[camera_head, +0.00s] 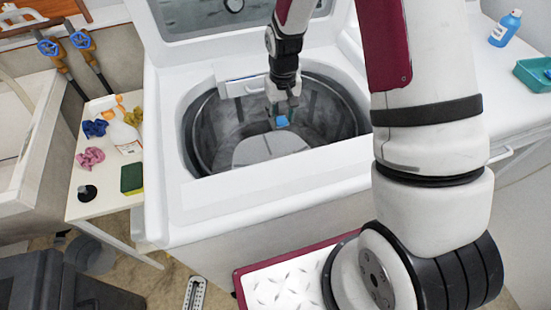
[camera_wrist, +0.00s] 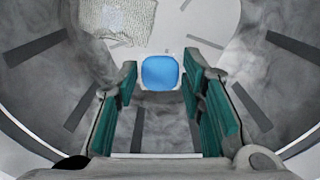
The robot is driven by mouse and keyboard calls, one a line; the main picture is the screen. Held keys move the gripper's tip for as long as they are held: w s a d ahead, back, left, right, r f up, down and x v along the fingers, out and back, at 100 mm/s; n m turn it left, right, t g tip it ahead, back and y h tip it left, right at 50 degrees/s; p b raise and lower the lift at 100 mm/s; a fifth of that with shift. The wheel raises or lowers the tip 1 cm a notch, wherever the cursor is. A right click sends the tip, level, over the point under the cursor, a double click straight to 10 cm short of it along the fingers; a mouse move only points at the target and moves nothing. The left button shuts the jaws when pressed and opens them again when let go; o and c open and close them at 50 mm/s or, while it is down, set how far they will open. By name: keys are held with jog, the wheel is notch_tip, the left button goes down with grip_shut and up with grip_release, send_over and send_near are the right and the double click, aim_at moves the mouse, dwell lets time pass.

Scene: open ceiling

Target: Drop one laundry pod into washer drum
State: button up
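The blue laundry pod (camera_head: 282,121) is at the tips of my gripper (camera_head: 282,108), inside the opening of the washer drum (camera_head: 345,112). In the wrist view the pod (camera_wrist: 160,72) sits between the two green-padded fingertips (camera_wrist: 160,78), with a pad close against each side. My gripper appears shut on it. The pod is held above the drum floor; the exact height is hard to judge. The washer lid is raised, and the grey drum wall surrounds my gripper. A pale textured piece (camera_wrist: 115,20) shows at the top of the wrist view.
The white washer rim (camera_head: 270,192) surrounds the opening.

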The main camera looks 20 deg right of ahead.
jog(key=shift+o, duration=1)
notch_tip(320, 180, up, 12)
jog(key=s+r+t, duration=0.2)
jog(key=s+r, duration=0.9)
jog(key=r, duration=0.4)
jog(key=s+r+t, duration=0.1)
jog(key=s, duration=0.6)
jog(key=s+r+t, duration=0.1)
jog(key=s+r, duration=0.1)
jog(key=s, duration=0.6)
jog(key=shift+s+d+r+t, duration=0.15)
jog(key=shift+s+r+t, duration=0.15)
jog(key=shift+t, duration=0.1)
jog(key=shift+w, duration=0.1)
